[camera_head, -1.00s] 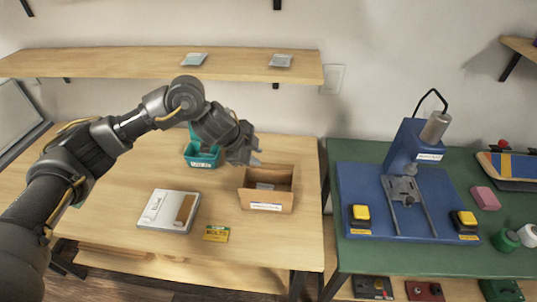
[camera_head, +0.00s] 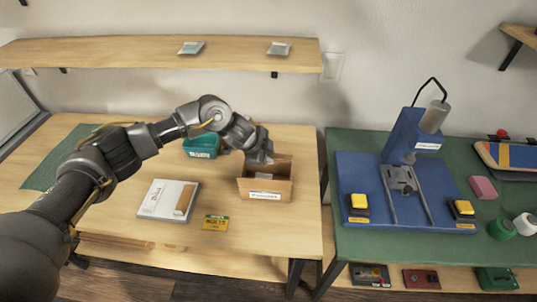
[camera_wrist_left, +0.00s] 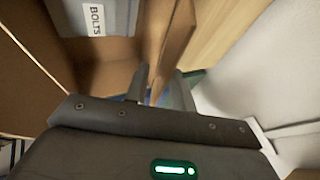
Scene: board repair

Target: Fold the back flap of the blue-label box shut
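The open cardboard box (camera_head: 264,196) with a label on its front stands near the right end of the wooden table. Its back flap (camera_head: 282,165) stands up at the rear edge; in the left wrist view the flap (camera_wrist_left: 176,32) runs down toward my fingers. My left gripper (camera_head: 264,160) is at the left part of this flap. In the left wrist view its two fingers (camera_wrist_left: 160,88) are apart, with the flap's edge appearing between them; whether they touch it is hard to tell. A grey packet labelled BOLTS (camera_wrist_left: 97,17) lies inside the box. My right gripper is out of view.
A teal bin (camera_head: 201,147) stands left of the box, close under my left forearm. A white case (camera_head: 160,200) and a yellow card (camera_head: 215,222) lie in front. A shelf (camera_head: 150,55) hangs above. A green bench with a blue press (camera_head: 416,140) stands right.

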